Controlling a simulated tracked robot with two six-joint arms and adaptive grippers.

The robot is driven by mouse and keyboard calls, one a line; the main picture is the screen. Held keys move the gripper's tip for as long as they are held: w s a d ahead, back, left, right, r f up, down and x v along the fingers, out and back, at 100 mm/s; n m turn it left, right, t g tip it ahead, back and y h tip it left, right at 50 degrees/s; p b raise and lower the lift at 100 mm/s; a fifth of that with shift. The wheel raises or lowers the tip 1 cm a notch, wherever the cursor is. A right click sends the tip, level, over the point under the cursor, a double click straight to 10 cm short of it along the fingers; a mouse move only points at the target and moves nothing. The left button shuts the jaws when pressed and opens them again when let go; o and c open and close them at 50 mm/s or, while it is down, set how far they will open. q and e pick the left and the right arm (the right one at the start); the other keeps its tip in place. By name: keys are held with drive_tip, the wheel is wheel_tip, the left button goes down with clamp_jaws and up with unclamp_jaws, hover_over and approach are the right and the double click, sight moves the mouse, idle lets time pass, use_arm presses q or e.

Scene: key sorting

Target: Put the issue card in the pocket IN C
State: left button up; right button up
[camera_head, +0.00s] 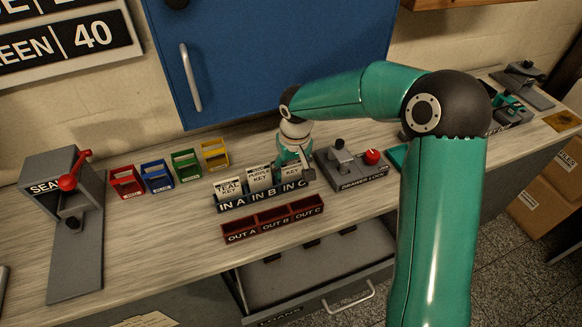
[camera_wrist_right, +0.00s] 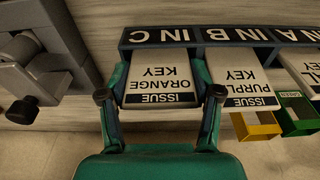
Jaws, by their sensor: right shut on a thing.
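The white issue card (camera_wrist_right: 160,82) reads "ISSUE ORANGE KEY" in the right wrist view. Its lower end is in the pocket IN C (camera_wrist_right: 165,37) of the dark rack, and a little of the card shows in the head view (camera_head: 291,173). My right gripper (camera_wrist_right: 160,94) has a finger on each side edge of the card and is shut on it. In the head view the right gripper (camera_head: 295,168) is over the rack's right end, partly hiding the card. The teal key card (camera_head: 228,187) and purple key card (camera_head: 259,178) stand in IN A and IN B. My left gripper is not in view.
A red OUT tray (camera_head: 272,219) sits in front of the rack. A grey lock device (camera_head: 350,165) with a red knob stands close to its right. Small coloured bins, including a yellow one (camera_head: 214,152), stand behind left. An open drawer (camera_head: 315,268) is below the bench.

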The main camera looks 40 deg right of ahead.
drive_tip(key=shift+f, duration=0.2)
drive_tip(key=o, duration=0.7)
wheel_tip(320, 180, up, 12)
drive_tip(key=s, duration=0.1)
drive_tip(key=shift+s+a, duration=0.2)
drive_tip(key=shift+s, duration=0.2)
idle(0.3)
